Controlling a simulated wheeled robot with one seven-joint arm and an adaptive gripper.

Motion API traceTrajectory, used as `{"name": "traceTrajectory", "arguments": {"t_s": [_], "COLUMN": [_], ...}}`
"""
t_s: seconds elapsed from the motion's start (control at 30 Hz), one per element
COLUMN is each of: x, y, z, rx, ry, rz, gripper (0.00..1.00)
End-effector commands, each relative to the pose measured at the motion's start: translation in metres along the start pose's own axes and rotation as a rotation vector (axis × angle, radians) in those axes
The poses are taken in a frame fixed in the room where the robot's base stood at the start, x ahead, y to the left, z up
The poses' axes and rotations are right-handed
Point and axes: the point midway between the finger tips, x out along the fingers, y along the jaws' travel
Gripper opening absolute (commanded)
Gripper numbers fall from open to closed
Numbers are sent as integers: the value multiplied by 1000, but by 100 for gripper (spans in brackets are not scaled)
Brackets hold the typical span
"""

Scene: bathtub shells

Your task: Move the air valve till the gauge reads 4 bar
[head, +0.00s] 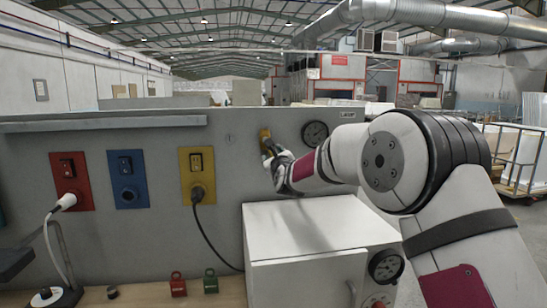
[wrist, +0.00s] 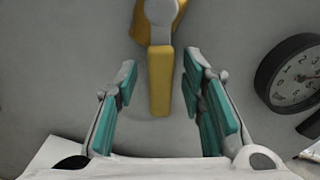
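The air valve (wrist: 159,85) has a yellow lever on a grey hub. In the wrist view its lever hangs straight down between my fingers. In the head view the yellow valve (head: 265,134) shows on the grey panel, partly hidden by my gripper (head: 272,157). My gripper (wrist: 161,68) is open, with one teal-padded finger on each side of the lever and a gap on both sides. The round gauge (head: 315,134) is on the panel right of the valve. In the wrist view the gauge (wrist: 296,77) is cut off at the right edge; its reading is unclear.
Red (head: 71,181), blue (head: 128,178) and yellow (head: 197,175) socket plates are left of the valve. A white cabinet (head: 305,230) with another gauge (head: 386,266) stands below my arm. Red (head: 178,285) and green (head: 211,281) padlock-like items are on the bench.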

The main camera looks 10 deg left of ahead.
Motion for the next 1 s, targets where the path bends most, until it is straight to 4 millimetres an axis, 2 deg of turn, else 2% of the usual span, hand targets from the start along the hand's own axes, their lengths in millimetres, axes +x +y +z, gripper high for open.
{"name": "traceTrajectory", "arguments": {"t_s": [0.13, 0.3, 1.0], "x": [0, 0, 0], "y": [0, 0, -4], "z": [0, 0, 0], "rx": [0, 0, -77], "ry": [0, 0, 0], "rz": [0, 0, 0], "gripper": [37, 0, 0]}}
